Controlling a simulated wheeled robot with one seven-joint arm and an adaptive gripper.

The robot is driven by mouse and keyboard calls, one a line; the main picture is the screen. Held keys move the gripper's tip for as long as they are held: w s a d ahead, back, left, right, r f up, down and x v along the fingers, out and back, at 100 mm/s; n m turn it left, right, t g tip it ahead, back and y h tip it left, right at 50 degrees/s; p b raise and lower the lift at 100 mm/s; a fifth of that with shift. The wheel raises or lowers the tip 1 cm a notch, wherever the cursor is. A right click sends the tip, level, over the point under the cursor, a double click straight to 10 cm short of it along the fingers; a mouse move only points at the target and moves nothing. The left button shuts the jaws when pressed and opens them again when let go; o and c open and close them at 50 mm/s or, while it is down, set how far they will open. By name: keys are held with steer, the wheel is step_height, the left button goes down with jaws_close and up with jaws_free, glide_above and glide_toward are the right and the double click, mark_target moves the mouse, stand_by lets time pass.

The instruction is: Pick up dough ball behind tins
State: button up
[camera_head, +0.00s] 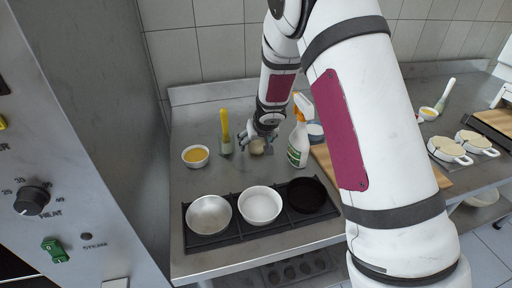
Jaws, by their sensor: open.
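The dough ball (257,147) is a small pale lump on the steel worktop, behind the row of tins. My gripper (263,143) is open and reaches down at the dough ball, with its fingers partly hiding it. Whether the fingers touch the dough cannot be told. The tins stand in a row on a black rack: a silver tin (209,215), a white tin (260,205) and a black tin (307,195).
A yellow-handled brush (225,131) and a bowl of yellow contents (196,156) stand left of my gripper. A spray bottle (298,145) stands close on its right. A wooden board (326,161) lies further right, partly behind my arm. An oven (75,150) fills the left.

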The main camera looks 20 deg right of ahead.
steer(key=c, duration=1.3)
steer(key=shift+r, duration=0.15)
